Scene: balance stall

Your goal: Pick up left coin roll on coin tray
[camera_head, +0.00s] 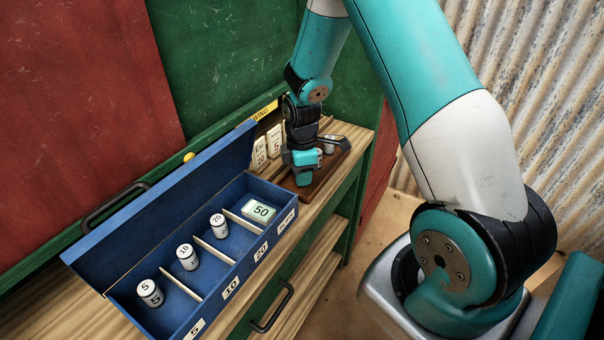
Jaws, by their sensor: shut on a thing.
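The coin tray (326,176) is a dark brown wooden tray on the counter, at the upper middle of the head view. My gripper (304,178) points down over its left part, with the fingers low near the tray surface. The gripper is shut on the left coin roll, which is mostly hidden by the fingers. Another small pale cylinder (328,147), likely a coin roll, stands on the tray behind and to the right of the gripper. A dark and silver piece lies beside it.
An open blue box (226,272) stands left of the tray, with dividers, numbered rolls (187,257) and a 50 block (259,211). Its lid (165,205) leans up at the back. White number cards (260,152) stand behind the gripper. The wooden counter (345,133) is narrow.

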